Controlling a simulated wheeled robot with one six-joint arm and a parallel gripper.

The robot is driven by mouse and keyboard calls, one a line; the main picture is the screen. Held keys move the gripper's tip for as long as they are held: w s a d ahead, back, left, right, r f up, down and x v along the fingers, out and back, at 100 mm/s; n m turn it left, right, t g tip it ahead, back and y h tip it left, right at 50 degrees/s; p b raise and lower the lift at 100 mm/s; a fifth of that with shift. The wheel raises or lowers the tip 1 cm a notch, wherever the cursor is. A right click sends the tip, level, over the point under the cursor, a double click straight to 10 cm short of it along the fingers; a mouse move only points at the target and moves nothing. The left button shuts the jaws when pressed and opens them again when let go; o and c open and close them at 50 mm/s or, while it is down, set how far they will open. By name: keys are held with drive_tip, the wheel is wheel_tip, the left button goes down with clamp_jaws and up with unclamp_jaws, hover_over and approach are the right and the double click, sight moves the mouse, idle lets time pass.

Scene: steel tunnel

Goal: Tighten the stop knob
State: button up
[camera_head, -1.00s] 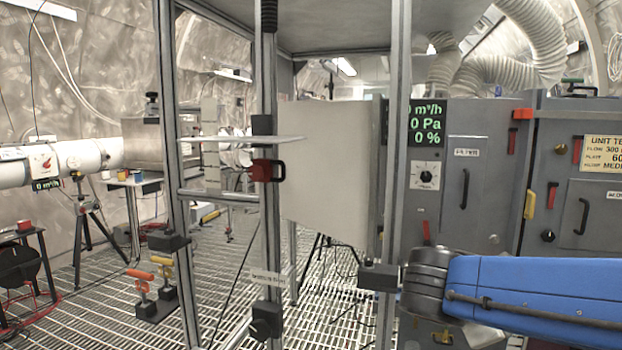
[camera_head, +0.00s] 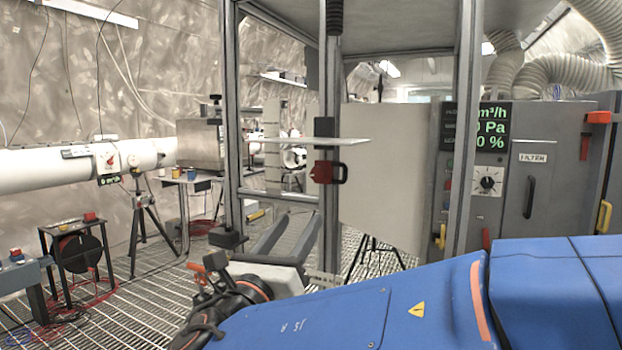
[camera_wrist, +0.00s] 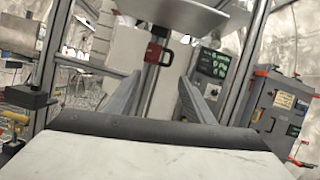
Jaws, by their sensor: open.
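A red block with a dark looped handle (camera_head: 328,172), which may be the stop knob, sits on an upright metal post of the frame. It also shows in the wrist view (camera_wrist: 153,53), above and between my fingers. My gripper (camera_head: 300,218) is open and empty, its two grey fingers pointing up toward the post, below the red block and apart from it. In the wrist view the gripper (camera_wrist: 160,82) has a wide gap between its fingers. Whether the block is loose or tight cannot be seen.
A thin white plate (camera_head: 318,140) juts out just above the red block. A pale panel (camera_head: 385,175) stands behind the post. Frame uprights (camera_head: 463,130) flank it. A grey filter cabinet (camera_head: 540,160) is at right. Orange-handled parts (camera_head: 200,272) lie partly behind my wrist.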

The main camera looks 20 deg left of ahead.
sight(316, 174)
drive_tip(key=shift+n+y, duration=0.3)
drive_tip(key=shift+y, duration=0.1)
drive_tip(key=x, duration=0.5)
drive_tip(key=a+r+x, duration=0.1)
drive_tip(key=x, duration=1)
drive_tip(key=shift+s+a+r, duration=0.1)
drive_tip(key=shift+a+r, duration=0.1)
drive_tip(key=shift+a, duration=0.15)
drive_tip(key=c, duration=1)
